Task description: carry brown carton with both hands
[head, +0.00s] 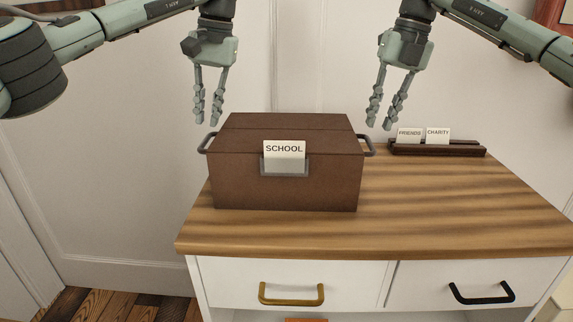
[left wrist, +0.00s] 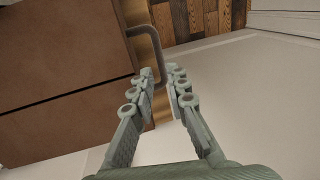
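The brown carton (head: 235,175) stands on the wooden top of a cabinet. Its front holds a white SCHOOL card (head: 284,151) in a grey holder. A grey handle sticks out on each side, the left handle (head: 206,144) and the right handle (head: 369,146). My left gripper (head: 207,121) is open and empty above the left handle. In the left wrist view, its fingertips (left wrist: 162,76) point toward the handle (left wrist: 152,42) beside the carton (left wrist: 60,75). My right gripper (head: 380,125) is open and empty above the right handle. Neither gripper appears to touch the carton.
The cabinet top (head: 440,205) is clear in front and to the right of the carton. A dark card rack (head: 440,151) with FRIENDS and CHARITY cards stands at the back right. Drawers with a brass handle (head: 291,299) and a black handle (head: 482,298) are below. A white panelled wall is behind.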

